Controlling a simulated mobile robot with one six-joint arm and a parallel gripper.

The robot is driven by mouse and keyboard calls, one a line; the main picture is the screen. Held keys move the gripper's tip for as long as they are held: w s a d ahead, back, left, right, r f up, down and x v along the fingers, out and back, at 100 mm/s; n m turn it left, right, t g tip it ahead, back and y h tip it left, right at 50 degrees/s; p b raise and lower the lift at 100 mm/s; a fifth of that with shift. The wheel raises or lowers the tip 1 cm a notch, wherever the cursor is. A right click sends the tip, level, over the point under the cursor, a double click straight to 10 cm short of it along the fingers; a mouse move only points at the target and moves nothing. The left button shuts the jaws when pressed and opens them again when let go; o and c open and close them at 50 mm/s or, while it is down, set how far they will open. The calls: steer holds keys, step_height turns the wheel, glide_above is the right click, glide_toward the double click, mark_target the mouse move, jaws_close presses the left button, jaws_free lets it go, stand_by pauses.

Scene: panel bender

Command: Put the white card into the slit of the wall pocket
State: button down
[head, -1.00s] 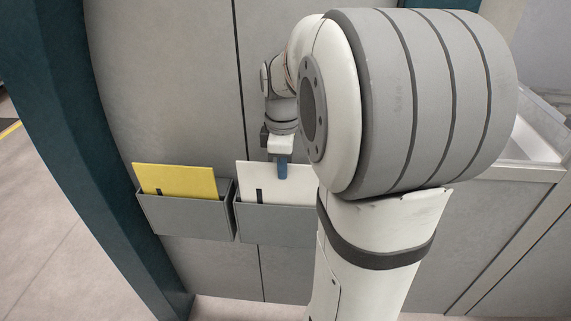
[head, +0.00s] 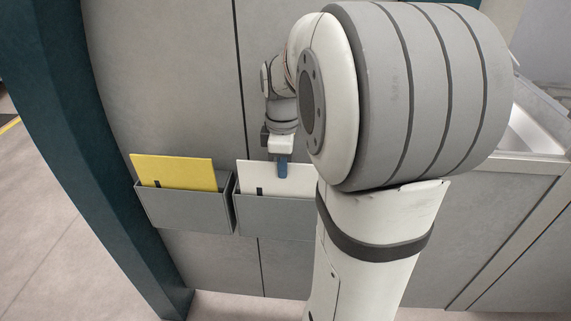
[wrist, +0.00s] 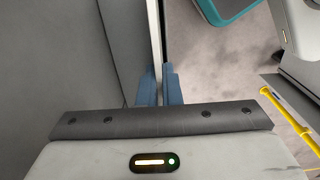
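The white card (head: 250,175) stands upright at the right wall pocket (head: 270,216). Its lower edge is hidden behind the pocket's front wall, so how deep it sits cannot be seen. My gripper (head: 282,172) has its blue fingertips at the card's top edge in the head view. In the wrist view the card (wrist: 156,35) shows edge-on as a thin pale strip between the two blue fingers of my gripper (wrist: 159,85), which are closed on it. My arm hides the right part of the card and pocket.
A second grey wall pocket (head: 190,212) hangs just to the left and holds a yellow card (head: 175,171). A dark teal frame (head: 95,190) stands farther left. The wrist view shows a yellow rail (wrist: 292,120) on the right and open floor (wrist: 215,65).

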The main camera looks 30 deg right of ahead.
steer(key=c, duration=1.5)
jaws_free()
steer(key=shift+c, duration=0.2)
steer(key=shift+r, duration=0.1)
step_height(320, 180, up, 8)
steer(key=shift+f+p, duration=0.2)
steer(key=shift+p, duration=0.2)
steer(key=s+a+f+m+t+p, duration=0.2)
steer(key=s+a+f+m+p, duration=0.1)
steer(key=s+a+m, duration=0.8)
steer(key=shift+s+a+f+t, duration=0.35)
steer(key=shift+s+f, duration=0.2)
steer(key=shift+f, duration=0.35)
